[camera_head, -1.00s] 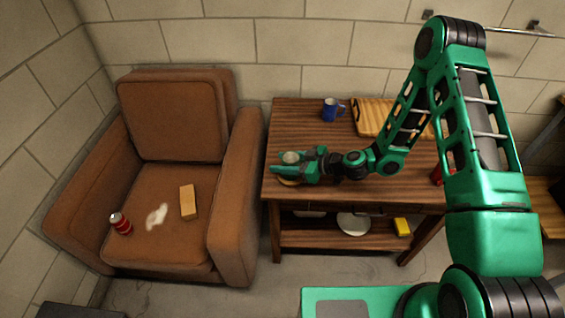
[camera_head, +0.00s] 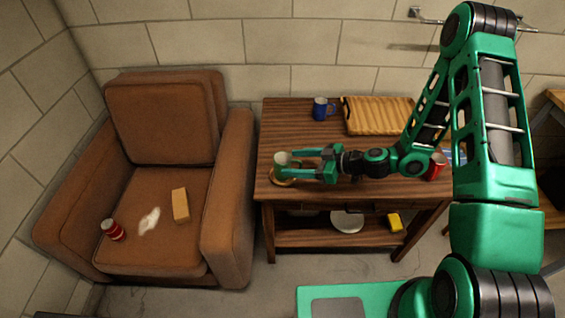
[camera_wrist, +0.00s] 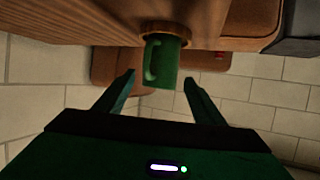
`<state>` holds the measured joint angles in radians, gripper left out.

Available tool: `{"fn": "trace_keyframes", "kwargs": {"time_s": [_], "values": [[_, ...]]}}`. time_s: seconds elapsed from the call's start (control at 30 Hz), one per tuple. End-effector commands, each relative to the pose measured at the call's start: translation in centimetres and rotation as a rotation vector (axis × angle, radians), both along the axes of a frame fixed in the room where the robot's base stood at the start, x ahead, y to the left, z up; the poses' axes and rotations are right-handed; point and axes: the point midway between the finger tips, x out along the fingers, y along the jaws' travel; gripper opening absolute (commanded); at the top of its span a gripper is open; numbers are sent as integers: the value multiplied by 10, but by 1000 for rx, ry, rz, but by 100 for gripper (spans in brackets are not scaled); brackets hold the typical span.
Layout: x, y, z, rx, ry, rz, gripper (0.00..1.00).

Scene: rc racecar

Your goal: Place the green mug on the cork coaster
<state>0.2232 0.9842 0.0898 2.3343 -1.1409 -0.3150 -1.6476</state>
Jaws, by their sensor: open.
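The green mug (camera_wrist: 165,62) stands on the round cork coaster (camera_wrist: 166,28) in the wrist view, which shows the scene upside down; its handle is on the left there. In the head view the mug (camera_head: 282,158) shows a pale inside, and the coaster's rim (camera_head: 279,180) shows below it on the table's left part. My gripper (camera_head: 289,166) is open, just right of the mug. In the wrist view the fingers of my gripper (camera_wrist: 159,80) are spread, with the mug beyond and between the tips, apparently clear of both.
The wooden table (camera_head: 295,120) holds a blue mug (camera_head: 322,108), a ribbed wooden board (camera_head: 378,116) and a red mug (camera_head: 435,166). A brown armchair (camera_head: 160,110) stands close on the left. The lower shelf (camera_head: 310,234) holds a white plate and a yellow block.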

Motion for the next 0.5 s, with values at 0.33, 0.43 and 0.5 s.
{"fn": "trace_keyframes", "kwargs": {"time_s": [0.33,0.43,0.5], "values": [[-14,-30,13,0,1,0,63],[-14,-31,14,1,1,1,63],[-14,-31,14,1,1,1,63]]}}
